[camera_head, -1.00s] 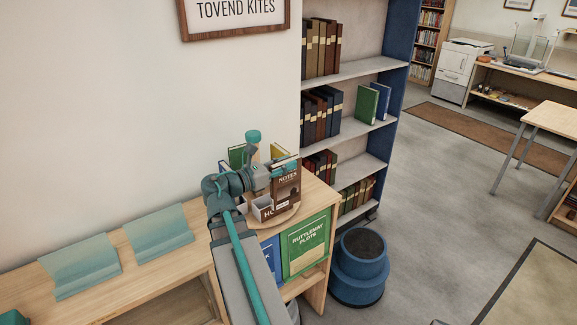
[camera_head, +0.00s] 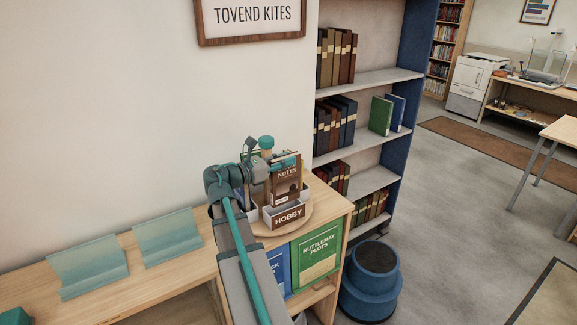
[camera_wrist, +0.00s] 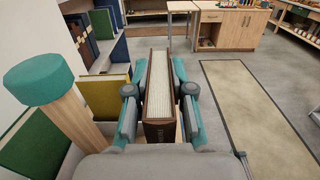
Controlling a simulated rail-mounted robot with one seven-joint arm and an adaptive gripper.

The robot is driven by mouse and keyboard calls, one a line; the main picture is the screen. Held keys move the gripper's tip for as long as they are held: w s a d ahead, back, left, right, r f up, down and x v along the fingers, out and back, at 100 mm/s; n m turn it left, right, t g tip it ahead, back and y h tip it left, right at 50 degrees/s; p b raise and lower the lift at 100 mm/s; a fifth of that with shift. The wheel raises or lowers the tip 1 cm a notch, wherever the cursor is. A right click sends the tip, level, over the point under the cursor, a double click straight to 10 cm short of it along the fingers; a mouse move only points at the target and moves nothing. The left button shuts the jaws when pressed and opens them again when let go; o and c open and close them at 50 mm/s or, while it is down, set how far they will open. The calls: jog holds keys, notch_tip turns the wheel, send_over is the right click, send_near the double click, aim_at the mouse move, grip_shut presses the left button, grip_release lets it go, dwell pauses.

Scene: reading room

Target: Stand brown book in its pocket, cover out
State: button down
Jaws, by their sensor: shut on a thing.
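The brown book (camera_head: 285,184), marked NOTES, is upright with its cover facing the head camera. My gripper (camera_head: 283,160) is shut on its upper part. In the wrist view, the brown book (camera_wrist: 159,90) stands edge-on between my two fingers, with pale pages showing. A white pocket (camera_head: 270,221) labelled HOBBY sits on a round wooden turntable (camera_head: 306,221). The book is directly above or just behind this label. Its lower edge meets the top of the label in the picture; whether it is inside the pocket cannot be told.
A wooden post with a teal knob (camera_wrist: 40,78) rises beside my gripper. A yellow book (camera_wrist: 106,97) and a green book (camera_wrist: 35,145) stand close on that side. The low cabinet (camera_head: 338,235) holds a RUTTLEMAY PLOTS book (camera_head: 317,253). A blue step stool (camera_head: 371,275) stands on the floor.

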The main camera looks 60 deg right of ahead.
aim_at(283, 179)
jog(key=shift+w+d+f+b, duration=0.15)
jog(key=shift+f+b, duration=0.45)
jog(key=shift+f, duration=1.25)
jog(key=shift+w+f+b, duration=0.25)
jog(key=shift+f+b, duration=0.3)
jog(key=shift+f, duration=1.3)
jog(key=c, duration=0.9)
grip_release()
jog(key=shift+c, duration=0.2)
jog(key=v, duration=1.2)
